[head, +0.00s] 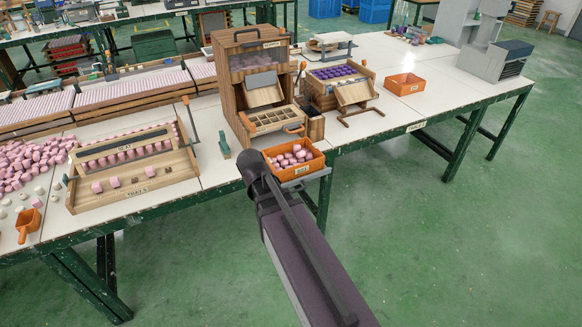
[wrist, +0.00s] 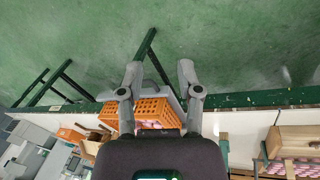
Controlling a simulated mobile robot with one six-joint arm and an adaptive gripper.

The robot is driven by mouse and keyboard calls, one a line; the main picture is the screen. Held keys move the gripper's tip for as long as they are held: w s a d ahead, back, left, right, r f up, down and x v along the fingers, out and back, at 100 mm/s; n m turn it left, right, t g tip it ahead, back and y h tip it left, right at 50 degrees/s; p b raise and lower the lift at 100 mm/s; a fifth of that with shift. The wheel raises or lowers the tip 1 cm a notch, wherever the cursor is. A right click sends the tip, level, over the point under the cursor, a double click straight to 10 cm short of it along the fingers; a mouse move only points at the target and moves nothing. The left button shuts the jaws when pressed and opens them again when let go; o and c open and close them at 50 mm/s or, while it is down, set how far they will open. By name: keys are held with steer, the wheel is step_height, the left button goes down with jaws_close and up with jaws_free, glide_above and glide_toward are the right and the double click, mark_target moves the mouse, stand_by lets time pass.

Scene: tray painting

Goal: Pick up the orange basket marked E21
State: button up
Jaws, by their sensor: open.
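An orange basket (head: 312,164) filled with pink and white pieces sits on a small grey ledge at the table's front edge. It has a small front label, too small to read for certain. In the wrist view this orange basket (wrist: 153,109) shows its slotted wall between the fingers of my gripper (wrist: 159,70). The fingers are spread wide, one on each side, and grip nothing. I cannot tell whether they touch the basket. In the head view my dark arm reaches the basket's left side, and the gripper itself cannot be made out.
A second orange basket (head: 405,84), seemingly empty, stands farther right on the table. A wooden dispenser (head: 250,80) stands just behind the near basket. A wooden tray rack (head: 133,165) lies to the left. The green floor in front is clear.

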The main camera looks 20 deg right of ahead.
steer(key=w+d+m+h+b, duration=0.3)
steer(key=w+m+h, duration=0.1)
steer(key=w+m, duration=0.3)
steer(key=w+d+m+h+b, duration=0.4)
steer(key=w+m+h, duration=0.1)
steer(key=w, duration=0.6)
steer(key=shift+r+m+b, duration=0.3)
steer(key=shift+r+m, duration=0.1)
steer(key=shift+m, duration=0.5)
steer(key=shift+f, duration=0.1)
steer(key=b+x, duration=0.3)
steer(key=x, duration=0.4)
steer(key=shift+w+b, duration=0.1)
steer(key=shift+b, duration=0.25)
steer(key=shift+d+f, duration=0.2)
steer(key=shift+d, duration=0.55)
